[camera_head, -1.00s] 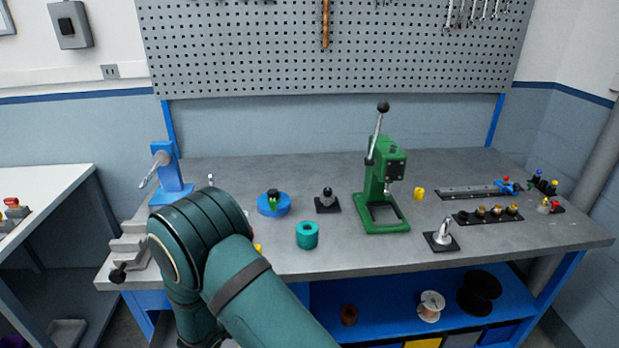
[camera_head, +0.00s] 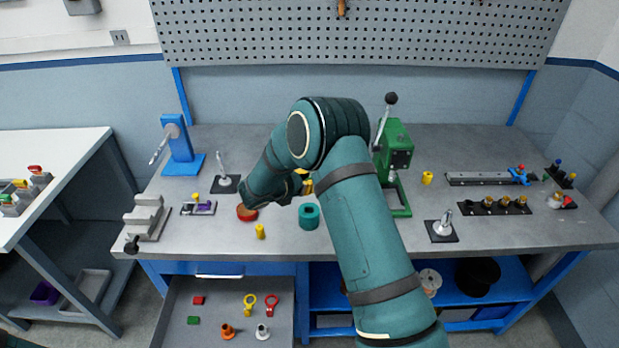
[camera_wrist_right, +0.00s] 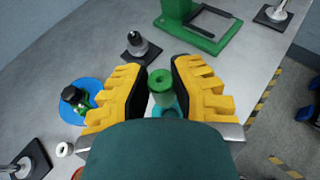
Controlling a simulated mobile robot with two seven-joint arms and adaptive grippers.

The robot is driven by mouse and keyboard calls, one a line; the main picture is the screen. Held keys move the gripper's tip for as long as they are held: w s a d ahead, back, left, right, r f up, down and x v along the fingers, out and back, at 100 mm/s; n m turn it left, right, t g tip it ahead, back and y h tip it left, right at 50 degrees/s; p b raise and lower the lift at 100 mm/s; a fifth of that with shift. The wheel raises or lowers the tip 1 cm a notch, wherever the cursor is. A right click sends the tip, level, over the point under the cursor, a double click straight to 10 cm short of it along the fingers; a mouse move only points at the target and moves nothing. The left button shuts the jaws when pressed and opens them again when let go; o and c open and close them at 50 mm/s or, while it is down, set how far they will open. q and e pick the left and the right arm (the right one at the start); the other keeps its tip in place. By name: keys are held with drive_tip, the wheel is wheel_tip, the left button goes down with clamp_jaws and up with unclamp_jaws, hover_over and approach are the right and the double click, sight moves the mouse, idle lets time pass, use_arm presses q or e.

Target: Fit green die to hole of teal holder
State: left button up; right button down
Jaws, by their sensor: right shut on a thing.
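The teal holder (camera_head: 309,217) is a short, upright round cylinder on the grey bench, with a dark hole in its top. In the right wrist view the yellow-fingered right gripper (camera_wrist_right: 160,78) is shut on the green die (camera_wrist_right: 161,88), a cylinder with a small hole in its top face. Teal of the holder (camera_wrist_right: 180,108) shows below and behind the die. The die's lower end is hidden, so I cannot tell the gap to the holder. In the head view my right arm hides most of its gripper. My left gripper is not in view.
The green arbor press (camera_head: 396,160) stands right of the holder, partly behind my arm. A blue round base (camera_wrist_right: 78,98) with a black-topped piece lies left in the wrist view. An open drawer (camera_head: 225,315) juts out below the bench.

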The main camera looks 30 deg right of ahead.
drive_tip(key=b, duration=0.3)
hover_over(308, 206)
drive_tip(key=s, duration=0.2)
drive_tip(key=shift+w+a+f, duration=0.1)
drive_tip(key=shift+a+f, duration=0.05)
drive_tip(key=shift+f, duration=1)
drive_tip(key=shift+a+f, duration=0.15)
drive_tip(key=shift+f, duration=0.95)
drive_tip(key=shift+w+a+f, duration=0.1)
drive_tip(key=shift+a+f, duration=0.05)
drive_tip(key=shift+f, duration=1)
drive_tip(key=shift+f+b, duration=0.15)
drive_tip(key=shift+b, duration=0.65)
drive_tip(key=shift+f, duration=0.15)
drive_tip(key=shift+f+b, duration=1.05)
drive_tip(key=shift+f, duration=0.1)
drive_tip(key=shift+s, duration=0.1)
drive_tip(key=shift+s+f, duration=0.1)
drive_tip(key=shift+f, duration=0.15)
drive_tip(key=c, duration=1)
unclamp_jaws()
drive_tip(key=shift+o, duration=0.8)
drive_tip(key=shift+r, duration=0.1)
